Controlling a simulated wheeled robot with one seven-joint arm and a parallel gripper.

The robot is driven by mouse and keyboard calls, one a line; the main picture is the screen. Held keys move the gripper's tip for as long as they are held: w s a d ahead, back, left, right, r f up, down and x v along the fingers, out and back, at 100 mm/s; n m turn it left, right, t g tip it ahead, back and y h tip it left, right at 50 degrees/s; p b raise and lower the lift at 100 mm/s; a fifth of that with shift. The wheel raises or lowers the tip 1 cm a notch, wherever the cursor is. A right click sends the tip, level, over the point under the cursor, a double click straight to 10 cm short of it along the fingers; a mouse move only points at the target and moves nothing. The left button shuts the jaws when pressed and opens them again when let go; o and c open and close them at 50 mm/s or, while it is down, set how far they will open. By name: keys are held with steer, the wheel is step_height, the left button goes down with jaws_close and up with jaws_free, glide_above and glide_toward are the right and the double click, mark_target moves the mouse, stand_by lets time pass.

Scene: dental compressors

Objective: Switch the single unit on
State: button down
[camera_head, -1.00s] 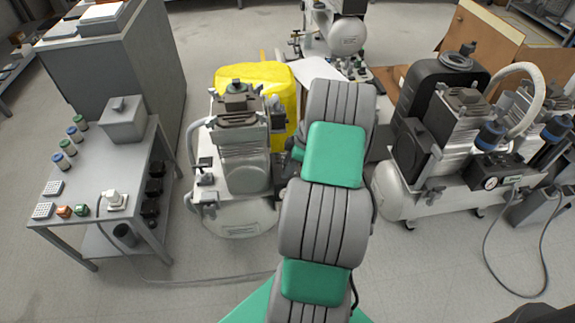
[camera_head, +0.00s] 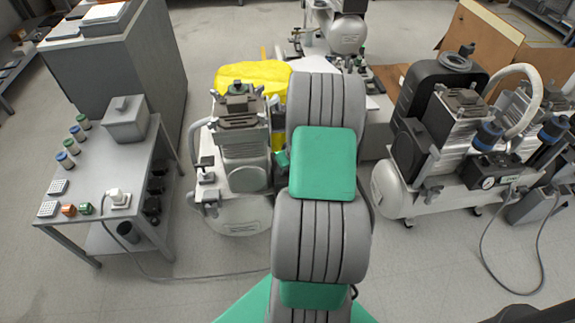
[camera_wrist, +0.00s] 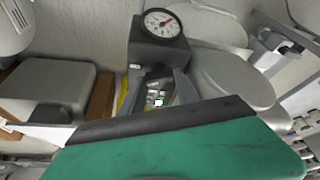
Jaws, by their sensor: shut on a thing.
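The single unit (camera_head: 245,170), a compressor with a grey motor and a pale round tank, stands left of my arm in the head view. In the wrist view, a dark switch box (camera_wrist: 146,52) with a round white gauge (camera_wrist: 163,23) is just beyond my gripper (camera_wrist: 160,92). The fingers reach to the lower side of this box and are shut on a small part there. The fingers and box hide that part's shape. In the head view my arm hides the gripper and the box.
A twin compressor (camera_head: 455,145) with a white hose stands to the right. A grey side table (camera_head: 95,170) with small jars and a plugged socket is at the left. A cable runs across the floor. A yellow cover (camera_head: 252,75) and another compressor (camera_head: 345,35) are behind.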

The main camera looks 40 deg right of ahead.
steer(key=m+h, duration=0.1)
steer(key=m, duration=0.3)
steer(key=shift+w+a+m+g+h+p, duration=0.1)
steer(key=shift+a+m+g+h+p, duration=0.05)
steer(key=shift+m+g+h+p, duration=0.2)
stand_by(0.4)
steer(key=c, duration=0.9)
jaws_free()
steer(key=p+v, duration=0.1)
steer(key=v, duration=0.6)
steer(key=shift+a+r+p, duration=0.1)
steer(key=shift+r+p, duration=0.25)
steer(key=shift+r, duration=0.05)
